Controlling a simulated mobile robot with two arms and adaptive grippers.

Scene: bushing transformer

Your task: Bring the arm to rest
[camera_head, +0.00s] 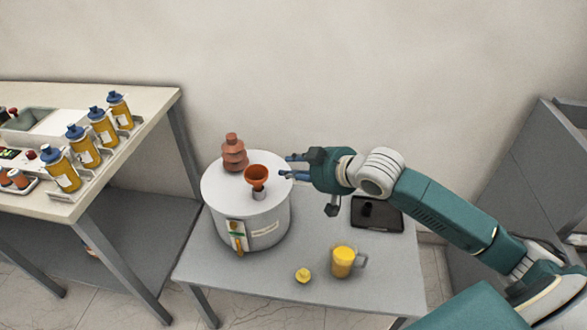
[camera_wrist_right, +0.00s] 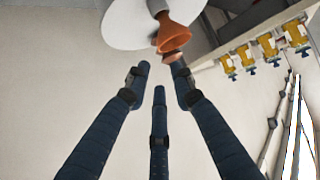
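My right gripper (camera_head: 291,167) reaches in from the right, beside the orange funnel (camera_head: 257,176). Its fingers (camera_wrist_right: 160,80) are spread with nothing between them. The funnel stands upright in the short neck on top of the white cylindrical transformer (camera_head: 263,226). In the right wrist view the funnel (camera_wrist_right: 178,36) lies just beyond the fingertips, and I see a gap in the head view. A brown ribbed bushing (camera_head: 234,153) stands on the lid behind the funnel. My left gripper is not in view.
The grey table (camera_head: 222,270) also holds a yellow-filled mug (camera_head: 342,262), a small yellow cap (camera_head: 303,275) and a black tray (camera_head: 377,214). A left bench (camera_head: 150,110) carries several yellow bottles with blue caps (camera_head: 83,145). A grey cabinet (camera_head: 530,160) stands right.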

